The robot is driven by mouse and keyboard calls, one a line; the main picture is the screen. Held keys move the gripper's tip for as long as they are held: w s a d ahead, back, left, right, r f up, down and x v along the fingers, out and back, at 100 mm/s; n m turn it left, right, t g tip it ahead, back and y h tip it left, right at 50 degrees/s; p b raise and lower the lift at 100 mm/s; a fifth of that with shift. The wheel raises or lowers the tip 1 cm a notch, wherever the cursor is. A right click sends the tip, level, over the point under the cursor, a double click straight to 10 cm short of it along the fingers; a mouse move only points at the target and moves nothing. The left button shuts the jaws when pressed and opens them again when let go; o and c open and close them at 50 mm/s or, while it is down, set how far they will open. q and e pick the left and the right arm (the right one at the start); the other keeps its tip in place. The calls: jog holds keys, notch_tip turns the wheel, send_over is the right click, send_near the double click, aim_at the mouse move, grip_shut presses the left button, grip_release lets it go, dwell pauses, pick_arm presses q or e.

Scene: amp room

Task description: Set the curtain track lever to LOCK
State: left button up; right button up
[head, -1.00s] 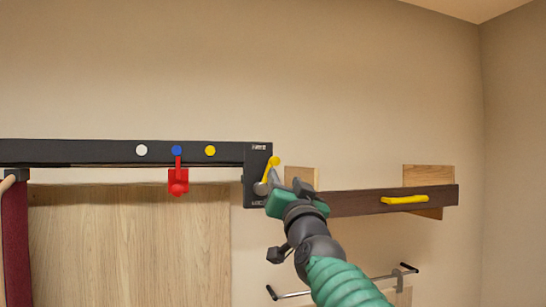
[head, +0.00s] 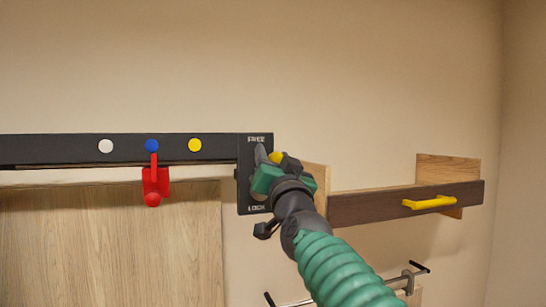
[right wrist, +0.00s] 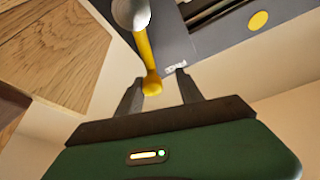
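The curtain track lever (right wrist: 146,55) is a yellow arm with a rounded tip and a grey hub (right wrist: 130,12). It is mounted on a dark plate (head: 246,180) marked FREE at the top and LOCK at the bottom. My left gripper is out of view.
The dark track (head: 60,149) runs left from the plate, with white, blue and yellow dots and a red hanging piece (head: 153,185). A metal bar (head: 395,283) is below.

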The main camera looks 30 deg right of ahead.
jog(key=shift+w+a, duration=0.1)
jog(key=shift+c, duration=1.2)
jog(key=shift+d, duration=0.2)
jog(key=shift+c, duration=1.1)
jog(key=shift+d+f, duration=0.15)
jog(key=shift+d, duration=0.8)
grip_shut()
jog(key=shift+w+a, duration=0.1)
jog(key=shift+a, duration=0.45)
jog(key=shift+d+f, duration=0.1)
jog(key=shift+f, duration=0.1)
